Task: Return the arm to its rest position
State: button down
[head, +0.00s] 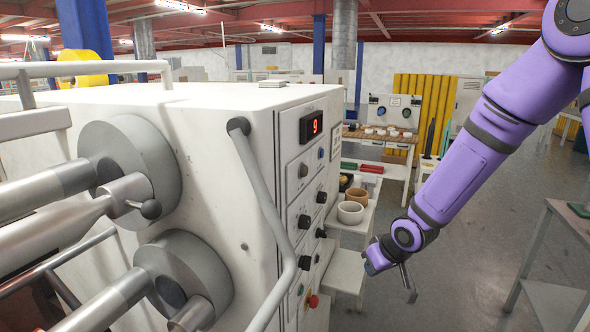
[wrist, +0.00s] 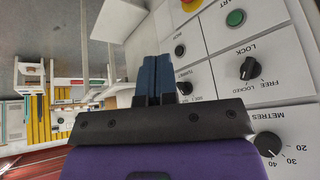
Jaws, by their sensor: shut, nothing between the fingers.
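My purple arm comes in from the upper right of the head view and reaches down beside the white machine (head: 200,150). My gripper (head: 370,269) is at its lower end, just right of the machine's control panel (head: 314,165) and apart from it in that view. In the wrist view the blue fingers (wrist: 153,78) are together with nothing between them. The panel's lock knob (wrist: 247,68), metres knob (wrist: 270,143) and green start button (wrist: 236,18) show right of the fingers. A knob close to the fingers is partly hidden.
A bent grey handle bar (head: 265,205) stands out from the machine's near corner. A low white shelf (head: 345,270) and bowls (head: 351,212) are behind my gripper. A grey table (head: 545,245) stands at the right. Open floor (head: 460,265) lies between.

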jog(key=s+d+r+m+h, duration=0.1)
jog(key=s+d+r, duration=0.2)
jog(key=r, duration=0.3)
jog(key=s+d+r+m+h, duration=0.1)
jog(key=s+d+r+h, duration=0.15)
jog(key=r, duration=0.35)
jog(key=s+d+r+h, duration=0.1)
jog(key=s+d+r, duration=0.25)
jog(key=r, duration=0.25)
jog(key=s+r+m, duration=0.1)
jog(key=s+r, duration=0.2)
jog(key=s, duration=0.3)
jog(key=s+d+r+m+y, duration=0.1)
jog(key=s+r, duration=0.2)
jog(key=s, duration=0.4)
jog(key=s+d+r+m, duration=0.1)
jog(key=s+r, duration=0.3)
jog(key=s, duration=0.2)
jog(key=shift+s, duration=0.3)
jog(key=shift+d, duration=0.1)
dwell(3.9)
